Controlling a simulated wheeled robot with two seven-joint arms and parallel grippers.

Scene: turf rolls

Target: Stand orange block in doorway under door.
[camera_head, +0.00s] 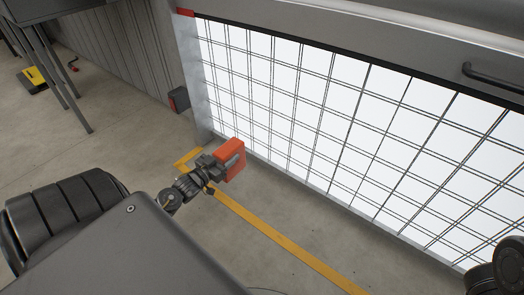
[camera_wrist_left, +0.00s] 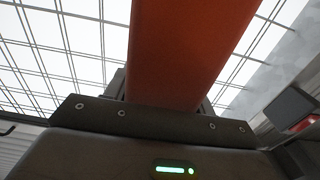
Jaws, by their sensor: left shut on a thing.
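The orange block (camera_head: 231,158) is held in my left gripper (camera_head: 222,162), which is shut on it. The block shows near the lower left end of the doorway opening, by the yellow floor line. In the left wrist view the block (camera_wrist_left: 190,50) rises from between the jaws and fills the upper middle. The door (camera_head: 400,50) is raised, with its grey lower panel and dark bottom edge along the top of the bright doorway (camera_head: 330,110). My right gripper does not show; only a dark part of my right arm is at the lower right edge.
A yellow line (camera_head: 270,230) runs on the concrete floor before the doorway. A door post (camera_head: 190,80) with a small dark red-faced box (camera_head: 179,100) stands left of the opening. A table leg (camera_head: 70,85) and a yellow-black item (camera_head: 33,79) are at the upper left.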

